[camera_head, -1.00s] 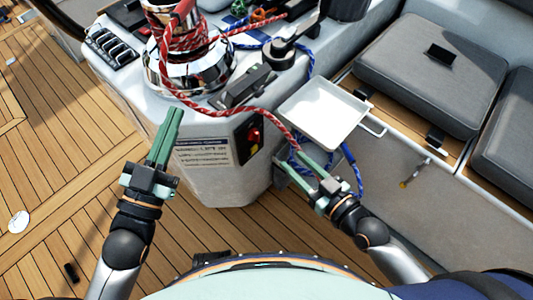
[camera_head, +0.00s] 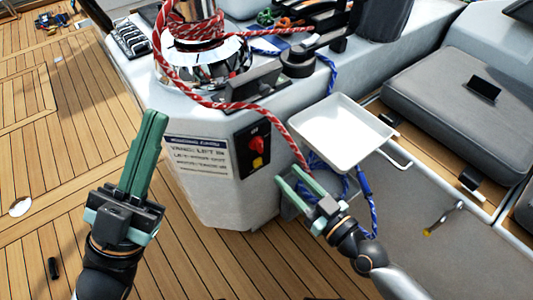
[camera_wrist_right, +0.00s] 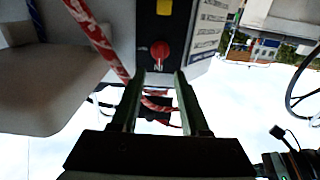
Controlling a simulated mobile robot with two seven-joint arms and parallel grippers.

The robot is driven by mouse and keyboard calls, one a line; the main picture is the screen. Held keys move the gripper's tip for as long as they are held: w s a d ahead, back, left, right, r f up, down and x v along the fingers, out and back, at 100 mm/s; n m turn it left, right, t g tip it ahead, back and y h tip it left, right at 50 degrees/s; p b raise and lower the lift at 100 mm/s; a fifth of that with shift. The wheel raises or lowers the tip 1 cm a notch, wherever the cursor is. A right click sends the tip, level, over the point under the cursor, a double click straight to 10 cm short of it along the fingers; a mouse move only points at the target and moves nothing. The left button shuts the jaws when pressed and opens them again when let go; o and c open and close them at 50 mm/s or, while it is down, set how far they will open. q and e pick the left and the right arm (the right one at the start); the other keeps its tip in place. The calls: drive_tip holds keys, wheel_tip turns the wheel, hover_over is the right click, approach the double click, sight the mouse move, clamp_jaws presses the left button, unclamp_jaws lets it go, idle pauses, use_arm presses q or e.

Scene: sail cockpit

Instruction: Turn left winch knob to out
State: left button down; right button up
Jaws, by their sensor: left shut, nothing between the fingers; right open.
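A red knob (camera_head: 257,144) sits on a black panel (camera_head: 252,158) on the side of the white winch pedestal (camera_head: 225,203). A small yellow square is below it. The knob also shows in the right wrist view (camera_wrist_right: 160,50), where the picture is upside down and the knob lies beyond the fingertips. My right gripper (camera_head: 299,178) is open and empty, below and right of the panel and apart from it. My left gripper (camera_head: 155,120) is shut and empty, left of the pedestal. A printed label (camera_head: 197,155) is beside the panel.
A chrome winch (camera_head: 205,60) wrapped in red rope (camera_head: 262,112) stands on the pedestal. The rope hangs down right of the panel. A white tray (camera_head: 343,132) juts out above my right gripper, with blue rope (camera_head: 365,190) below. Open teak deck (camera_head: 60,150) lies left.

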sight(262, 149)
drive_tip(key=x, duration=0.9)
drive_tip(key=shift+w+a+b, duration=0.1)
drive_tip(key=shift+w+b, duration=0.05)
drive_tip(key=shift+b, duration=0.2)
drive_tip(key=shift+c, duration=0.3)
clamp_jaws()
